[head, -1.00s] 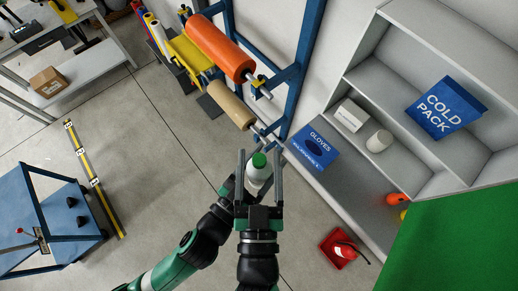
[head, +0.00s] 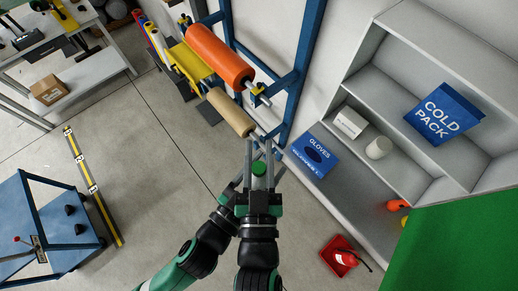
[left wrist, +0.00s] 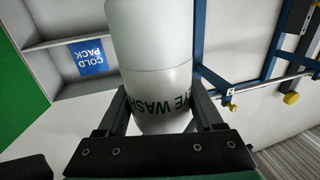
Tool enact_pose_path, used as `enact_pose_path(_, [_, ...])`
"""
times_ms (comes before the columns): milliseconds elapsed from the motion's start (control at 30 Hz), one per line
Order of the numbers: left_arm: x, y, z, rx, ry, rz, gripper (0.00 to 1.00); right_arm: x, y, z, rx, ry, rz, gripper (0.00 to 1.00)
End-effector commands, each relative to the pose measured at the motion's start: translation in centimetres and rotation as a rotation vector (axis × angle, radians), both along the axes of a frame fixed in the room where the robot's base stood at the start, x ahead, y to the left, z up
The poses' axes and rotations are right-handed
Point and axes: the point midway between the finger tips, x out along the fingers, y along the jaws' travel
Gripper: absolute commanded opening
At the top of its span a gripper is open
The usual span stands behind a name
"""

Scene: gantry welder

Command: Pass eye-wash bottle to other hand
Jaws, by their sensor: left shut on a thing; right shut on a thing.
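The eye-wash bottle (head: 259,169) is white with a green cap and shows between my right gripper's fingers in the head view. My right gripper (head: 259,145) is shut on it. My left gripper (head: 236,188) comes in from the left, just beside and partly behind the right one, and is also shut on the bottle. In the left wrist view, the bottle (left wrist: 160,75) stands between my left gripper's fingers (left wrist: 160,95), with green "EYE WASH" lettering partly hidden by a finger. Its lower body in the head view is mostly hidden by my grippers.
A grey shelf unit (head: 372,70) on the right holds a blue cold pack box (head: 443,114), a blue gloves box (head: 316,155) and white items. A red tray (head: 340,255) lies lower right. A blue frame (head: 298,80) with rollers stands ahead.

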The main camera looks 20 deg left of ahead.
Motion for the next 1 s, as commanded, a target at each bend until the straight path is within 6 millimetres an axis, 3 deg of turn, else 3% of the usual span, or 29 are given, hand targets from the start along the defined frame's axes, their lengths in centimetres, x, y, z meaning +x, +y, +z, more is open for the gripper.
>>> enact_pose_path(133, [0.0, 0.0, 0.1, -0.001, -0.002, 0.001, 0.0, 0.0, 0.0, 0.0, 0.0, 0.0, -0.001, 0.0])
enact_pose_path(167, [0.0, 0.0, 0.1, -0.001, -0.002, 0.001, 0.7, 0.0, 0.0, 0.1, 0.001, -0.002, -0.001, 0.0])
enact_pose_path(333, [0.0, 0.0, 0.1, 0.0, -0.001, 0.001, 1.0, 0.0, 0.0, 0.1, 0.001, -0.002, -0.001, 0.0])
enact_pose_path(667, [-0.5, 0.1, 0.0, -0.001, 0.0, -0.001, 1.0, 0.0, 0.0, 0.1, 0.001, -0.002, -0.001, 0.0])
enact_pose_path(1000, [-6.0, 1.0, -0.1, 0.003, 0.004, -0.006, 1.0, 0.0, 0.0, 0.2, 0.002, -0.005, -0.001, 0.0])
